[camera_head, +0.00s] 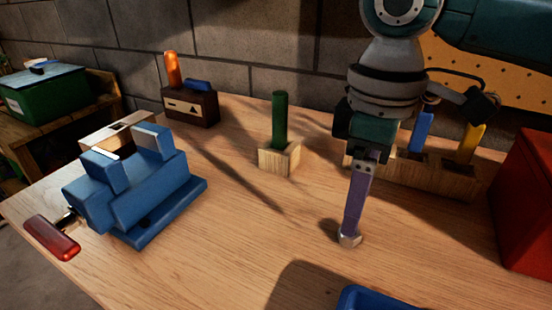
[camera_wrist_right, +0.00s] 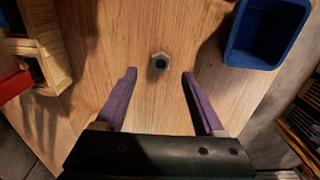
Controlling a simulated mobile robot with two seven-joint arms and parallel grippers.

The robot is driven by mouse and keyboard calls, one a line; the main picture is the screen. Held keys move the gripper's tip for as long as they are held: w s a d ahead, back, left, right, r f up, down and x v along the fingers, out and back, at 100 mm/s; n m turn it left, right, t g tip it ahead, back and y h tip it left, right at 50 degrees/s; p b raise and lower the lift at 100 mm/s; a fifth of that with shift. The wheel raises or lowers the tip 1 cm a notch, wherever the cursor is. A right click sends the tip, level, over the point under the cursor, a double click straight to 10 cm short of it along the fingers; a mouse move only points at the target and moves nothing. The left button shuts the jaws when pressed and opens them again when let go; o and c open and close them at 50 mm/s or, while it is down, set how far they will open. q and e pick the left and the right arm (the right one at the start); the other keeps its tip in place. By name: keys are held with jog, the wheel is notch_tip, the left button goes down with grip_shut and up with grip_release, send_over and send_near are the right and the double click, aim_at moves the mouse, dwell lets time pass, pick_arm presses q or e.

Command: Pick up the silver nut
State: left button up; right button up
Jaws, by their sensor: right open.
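The silver nut (camera_head: 349,239) is on the wooden table at the lower tip of my right gripper in the head view. In the wrist view the nut (camera_wrist_right: 159,62) is a small hexagon with a dark hole, on bare wood. My right gripper (camera_head: 352,226) points down at the table, its purple fingers overlapping in the head view. In the wrist view the right gripper (camera_wrist_right: 159,73) is open and empty, with the nut centred between the fingers and slightly beyond their tips. I cannot tell the exact height of the tips. My left gripper is not in view.
A blue vise (camera_head: 135,190) stands at left. A blue bin (camera_wrist_right: 264,35) lies nearby; a red box (camera_head: 525,200) is at right.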

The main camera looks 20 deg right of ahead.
notch_tip(320, 180, down, 5)
jog(key=shift+a+r+b, duration=0.1)
jog(key=shift+r+b, duration=0.05)
jog(key=shift+b, duration=0.15)
jog(key=shift+c, duration=0.3)
grip_shut()
